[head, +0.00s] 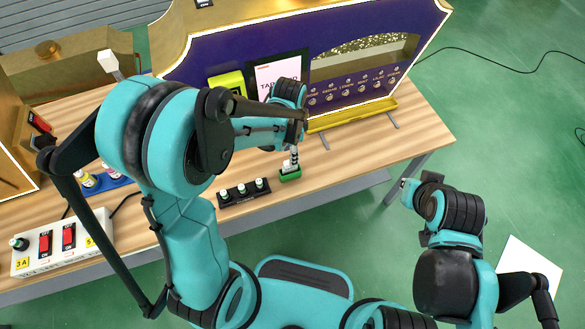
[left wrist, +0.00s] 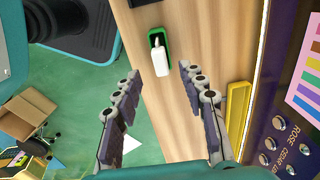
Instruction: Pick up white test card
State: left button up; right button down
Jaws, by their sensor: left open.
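The white test card (left wrist: 159,60) stands in a small green holder (left wrist: 156,33) on the wooden table in the left wrist view. In the head view the green holder (head: 290,174) is near the table's front edge, and my left gripper (head: 294,154) is just above it, largely covering the card. In the left wrist view my left gripper (left wrist: 159,71) is open, with one finger on each side of the card and gaps between. My right gripper (head: 407,186) is off the table's right front side; its fingers are too small to read.
A black rack (head: 243,192) with small bottles stands left of the green holder. The purple and gold vending machine (head: 350,65) with a row of knobs and a yellow tray (head: 352,116) is behind. A white switch box (head: 62,245) is at the left. Bare table lies right of the holder.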

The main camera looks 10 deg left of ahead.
aim_at(290, 169)
pick_arm(q)
notch_tip(290, 169, down, 7)
jog(key=b, duration=0.3)
jog(key=shift+r, duration=0.15)
jog(key=shift+f, duration=0.4)
jog(key=shift+r, duration=0.15)
jog(key=shift+c, duration=1)
grip_shut()
